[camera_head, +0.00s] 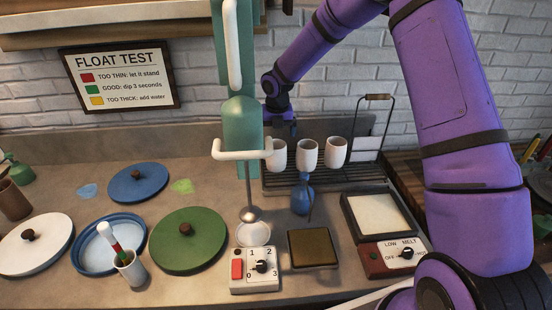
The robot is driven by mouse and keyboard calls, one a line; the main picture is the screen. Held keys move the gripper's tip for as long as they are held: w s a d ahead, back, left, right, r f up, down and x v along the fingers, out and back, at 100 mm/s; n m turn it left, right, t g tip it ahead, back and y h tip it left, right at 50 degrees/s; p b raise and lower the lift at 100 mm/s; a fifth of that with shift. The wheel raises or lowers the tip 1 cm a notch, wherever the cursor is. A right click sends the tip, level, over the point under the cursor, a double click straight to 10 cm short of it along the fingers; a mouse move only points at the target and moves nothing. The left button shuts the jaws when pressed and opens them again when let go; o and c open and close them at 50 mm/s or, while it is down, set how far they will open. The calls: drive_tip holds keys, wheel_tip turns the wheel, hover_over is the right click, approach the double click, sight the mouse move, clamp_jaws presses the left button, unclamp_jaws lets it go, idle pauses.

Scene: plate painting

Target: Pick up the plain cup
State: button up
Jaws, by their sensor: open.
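Three small whitish cups stand in a row on a dark wire rack (350,176) at the back: a left cup (278,156), a middle cup (307,154) and a right cup (336,152). All three look plain at this size, so I cannot tell which is the plain cup. My gripper (281,130) points down just above and behind the left cup, open and apparently empty. Its left side is close to the green mixer, and its fingertips are small and dark.
A tall green mixer (241,115) with a white handle stands left of the rack. A blue bulb-shaped tool (303,198), a dark square pad (312,248), a dial box (254,270) and a melt plate (380,217) stand in front.

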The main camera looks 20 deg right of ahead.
sight(276, 156)
drive_tip(key=f, duration=0.3)
drive_tip(key=w+f, duration=0.1)
drive_tip(key=f, duration=0.5)
drive_tip(key=shift+w+d, duration=0.2)
drive_tip(key=shift+w, duration=0.2)
drive_tip(key=shift+r, duration=0.1)
drive_tip(key=c, duration=1)
drive_tip(key=shift+o, duration=0.2)
drive_tip(key=shift+r, duration=0.15)
